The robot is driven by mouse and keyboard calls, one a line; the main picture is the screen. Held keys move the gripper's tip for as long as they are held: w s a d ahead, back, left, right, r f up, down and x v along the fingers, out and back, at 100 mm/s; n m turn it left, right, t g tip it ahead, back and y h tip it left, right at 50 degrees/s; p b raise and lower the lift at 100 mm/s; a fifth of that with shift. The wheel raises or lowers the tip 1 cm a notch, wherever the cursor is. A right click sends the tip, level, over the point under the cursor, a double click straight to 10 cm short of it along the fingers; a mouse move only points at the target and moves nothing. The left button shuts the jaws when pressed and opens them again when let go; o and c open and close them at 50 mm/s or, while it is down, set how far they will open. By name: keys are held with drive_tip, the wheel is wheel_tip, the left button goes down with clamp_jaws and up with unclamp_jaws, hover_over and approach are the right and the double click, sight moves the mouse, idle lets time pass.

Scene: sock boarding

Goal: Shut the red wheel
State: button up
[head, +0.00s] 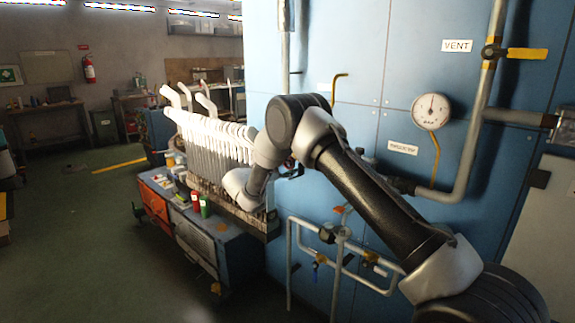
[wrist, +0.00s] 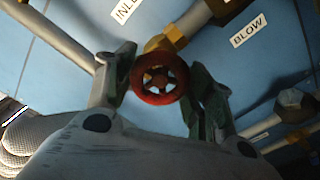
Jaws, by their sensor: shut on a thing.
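The red wheel (wrist: 158,97) is a small round spoked handwheel in the middle of the wrist view. It sits in front of a brass fitting (wrist: 165,40) on a pipe at the blue panel. My gripper (wrist: 162,92) has one finger on each side of the wheel, and its jaws are shut on the rim. In the head view my arm reaches left toward the blue panel. My gripper and the red wheel are hidden there behind my arm.
The blue panel (head: 350,60) carries a gauge (head: 431,111), a yellow lever (head: 527,54) and grey pipes. White sock forms (head: 215,135) stand in a row at left. A "BLOW" label (wrist: 249,34) is right of the wheel.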

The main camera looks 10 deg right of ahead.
drive_tip(key=shift+f+m, duration=0.1)
drive_tip(key=shift+m, duration=0.2)
idle(0.4)
drive_tip(key=o, duration=1)
drive_tip(key=v, duration=1.2)
